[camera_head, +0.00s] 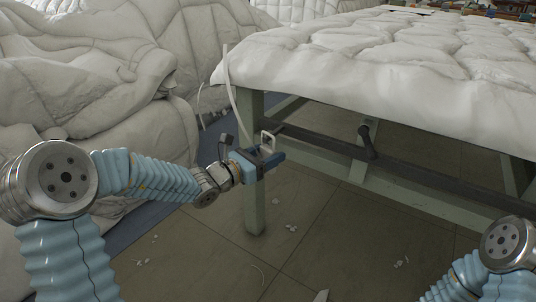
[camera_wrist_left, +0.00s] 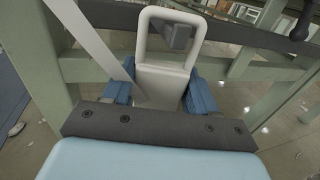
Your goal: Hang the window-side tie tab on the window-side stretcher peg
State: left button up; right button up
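The tie tab is a white plate with an open loop (camera_wrist_left: 160,84). In the head view its loop (camera_head: 268,139) stands up from my left gripper (camera_head: 270,160). In the left wrist view my left gripper's blue fingers (camera_wrist_left: 160,97) flank the plate and are shut on it. A white strap (camera_head: 232,88) runs from the table edge down to the tab. A dark peg (camera_head: 367,141) sticks out from the stretcher bar (camera_head: 420,181), right of the gripper; it also shows in the wrist view (camera_wrist_left: 301,27). A grey block (camera_wrist_left: 178,36) shows through the loop; I cannot tell whether they touch. My right gripper is out of view.
A white duvet (camera_head: 400,60) covers the green-framed table. A table leg (camera_head: 254,205) stands just below my left gripper. Large white duvet heaps (camera_head: 90,75) fill the left. The tiled floor (camera_head: 300,265) has small white scraps.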

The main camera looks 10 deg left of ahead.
pick_arm(q)
jog(key=o, duration=0.5)
jog(key=p+v, duration=0.2)
jog(key=v, duration=1.2)
jog(key=s+d+f+m+g+y, duration=0.2)
jog(key=s+d+f+m+g, duration=0.3)
jog(key=f+m, duration=0.6)
jog(key=s+d+f+m+g+y, duration=0.25)
jog(key=s+f+m+g, duration=0.45)
jog(key=f, duration=0.8)
jog(key=s+d+f+m+g+y, duration=0.2)
jog(key=s+d+f+m, duration=0.2)
jog(key=s+f+m, duration=0.65)
jog(key=shift+n, duration=0.65)
jog(key=w+r+p, duration=0.1)
jog(key=r+p, duration=0.2)
jog(key=p, duration=0.1)
jog(key=w+r+p, duration=0.1)
jog(key=r+p, duration=0.2)
jog(key=p, duration=0.1)
jog(key=w+d+r+p, duration=0.1)
jog(key=r+p, duration=0.2)
jog(key=p, duration=0.1)
jog(key=shift+w+d+r, duration=0.1)
jog(key=shift+w+r, duration=0.05)
